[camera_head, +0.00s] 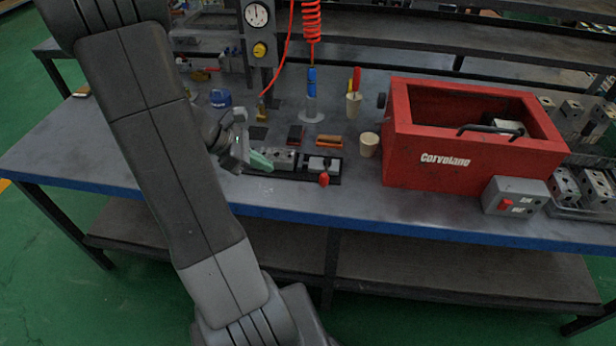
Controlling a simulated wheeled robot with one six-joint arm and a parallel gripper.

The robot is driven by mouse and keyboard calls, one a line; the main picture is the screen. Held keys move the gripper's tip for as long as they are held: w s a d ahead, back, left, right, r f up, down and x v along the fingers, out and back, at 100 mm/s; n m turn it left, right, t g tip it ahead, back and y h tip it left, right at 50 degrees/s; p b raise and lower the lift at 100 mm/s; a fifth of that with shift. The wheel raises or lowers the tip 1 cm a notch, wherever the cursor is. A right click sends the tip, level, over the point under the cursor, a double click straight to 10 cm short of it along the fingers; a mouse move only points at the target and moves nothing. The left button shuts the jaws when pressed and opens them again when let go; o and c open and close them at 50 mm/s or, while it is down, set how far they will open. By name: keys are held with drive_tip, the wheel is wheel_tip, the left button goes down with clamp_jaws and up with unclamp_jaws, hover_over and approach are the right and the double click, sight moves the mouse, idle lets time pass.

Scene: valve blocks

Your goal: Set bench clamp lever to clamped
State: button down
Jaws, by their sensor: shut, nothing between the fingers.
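The bench clamp (291,177) is a low dark-based fixture with grey metal blocks, near the front edge of the bench. A red knob (324,180), which looks like the end of its lever, sits at the right end on the front side. The lever's arm is too small to make out, so I cannot tell its exact angle. My gripper (262,160) is at the left end of the clamp, with its pale green fingers shut and empty. It is well left of the red knob. My wrist hides part of the clamp's left end.
A red box (450,162) stands right of the clamp, with a grey switch box (515,196) before it. A cream cup (369,144) and a blue tool on a stand (312,90) are behind. A gauge panel (258,30) rises at the back. The bench front left is clear.

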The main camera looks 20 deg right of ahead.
drive_tip(key=x, duration=0.9)
drive_tip(key=shift+s+d+f+b, duration=0.1)
drive_tip(key=shift+s+f+b, duration=0.1)
drive_tip(key=shift+b, duration=0.1)
drive_tip(key=d, duration=0.3)
drive_tip(key=shift+s, duration=0.3)
drive_tip(key=shift+d+p, duration=0.3)
drive_tip(key=shift+d, duration=0.1)
drive_tip(key=shift+s+d, duration=0.1)
drive_tip(key=shift+d, duration=0.05)
drive_tip(key=shift+d+f, duration=0.1)
drive_tip(key=shift+f, duration=0.05)
